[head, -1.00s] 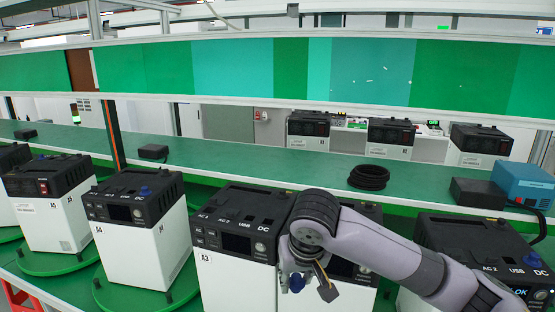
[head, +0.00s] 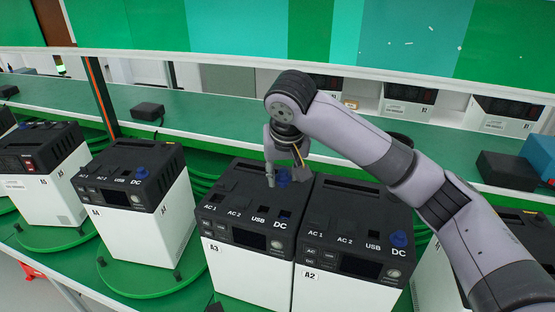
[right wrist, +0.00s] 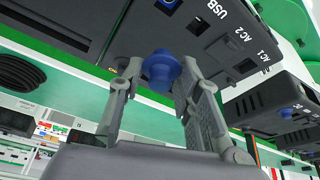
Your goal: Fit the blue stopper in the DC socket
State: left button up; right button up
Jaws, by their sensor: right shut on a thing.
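My right gripper (head: 278,182) is shut on a blue stopper (head: 284,176) and holds it above the rear part of unit A3 (head: 244,266). In the right wrist view the stopper (right wrist: 161,68) sits between the two fingertips, apart from the unit's black top. The DC socket (head: 284,216) of A3 shows as a dark square opening, with no stopper standing in it. It lies in front of the gripper in the head view. My left gripper is not in view.
Unit A2 (head: 340,289) stands close on the right with a blue stopper (head: 398,238) at DC. Unit A4 (head: 132,237) on the left also has one (head: 141,172).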

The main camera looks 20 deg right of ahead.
jog(key=s, duration=0.2)
jog(key=shift+s+f, duration=0.35)
jog(key=shift+f, duration=0.05)
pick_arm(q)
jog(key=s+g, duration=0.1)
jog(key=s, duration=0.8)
pick_arm(e)
jog(key=x, duration=0.2)
jog(key=s+x, duration=0.1)
jog(key=x, duration=0.2)
jog(key=shift+a+f, duration=0.25)
jog(key=shift+f, duration=0.05)
jog(key=shift+s+f, duration=0.1)
jog(key=shift+f, duration=0.25)
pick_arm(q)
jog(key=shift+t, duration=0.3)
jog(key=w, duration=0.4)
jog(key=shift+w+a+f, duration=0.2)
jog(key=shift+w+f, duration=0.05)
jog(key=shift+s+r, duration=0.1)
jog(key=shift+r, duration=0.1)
pick_arm(e)
jog(key=shift+s, duration=0.1)
